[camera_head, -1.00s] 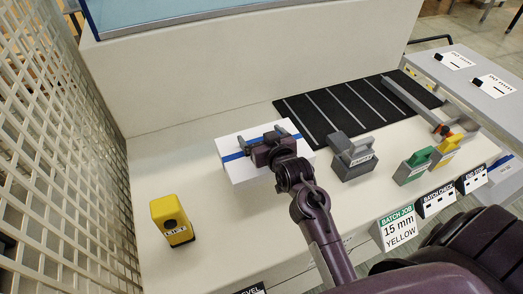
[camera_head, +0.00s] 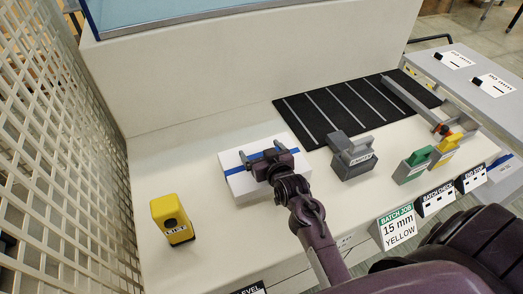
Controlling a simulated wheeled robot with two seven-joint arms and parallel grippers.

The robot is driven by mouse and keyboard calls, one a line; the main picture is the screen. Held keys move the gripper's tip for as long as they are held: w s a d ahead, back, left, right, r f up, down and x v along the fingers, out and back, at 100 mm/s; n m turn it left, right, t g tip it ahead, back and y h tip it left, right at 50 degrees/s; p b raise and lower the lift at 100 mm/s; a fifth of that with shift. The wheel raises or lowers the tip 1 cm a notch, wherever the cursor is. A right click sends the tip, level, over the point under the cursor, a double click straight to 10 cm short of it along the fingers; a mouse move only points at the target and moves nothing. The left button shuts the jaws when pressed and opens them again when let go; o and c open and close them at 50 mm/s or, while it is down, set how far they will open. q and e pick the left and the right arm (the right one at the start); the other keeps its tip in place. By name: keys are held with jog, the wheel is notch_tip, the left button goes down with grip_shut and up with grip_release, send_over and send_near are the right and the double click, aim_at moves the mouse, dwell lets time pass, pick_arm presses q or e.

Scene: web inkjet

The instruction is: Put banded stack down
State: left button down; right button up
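The banded stack (camera_head: 240,188) is a white block with a blue band across its top, at the centre of the head view. My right gripper (camera_head: 262,154) is over it from the front, its two dark fingers spread along the band and holding the stack. The fingertips' contact is partly hidden. The stack looks level, at or just above the pale worktop (camera_head: 210,250); I cannot tell whether it touches. My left gripper is not in view.
A yellow device (camera_head: 172,219) stands to the left. A grey holder (camera_head: 352,157) is close on the right, with green (camera_head: 412,166) and yellow (camera_head: 445,150) ones beyond. A black striped mat (camera_head: 350,108) lies behind. A white lattice (camera_head: 70,160) bounds the left side.

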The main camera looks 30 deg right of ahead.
jog(key=shift+o, duration=0.8)
jog(key=shift+r, duration=0.2)
jog(key=shift+s, duration=0.35)
jog(key=b+v, duration=0.1)
jog(key=v, duration=1)
jog(key=shift+r, duration=0.15)
jog(key=shift+s, duration=0.15)
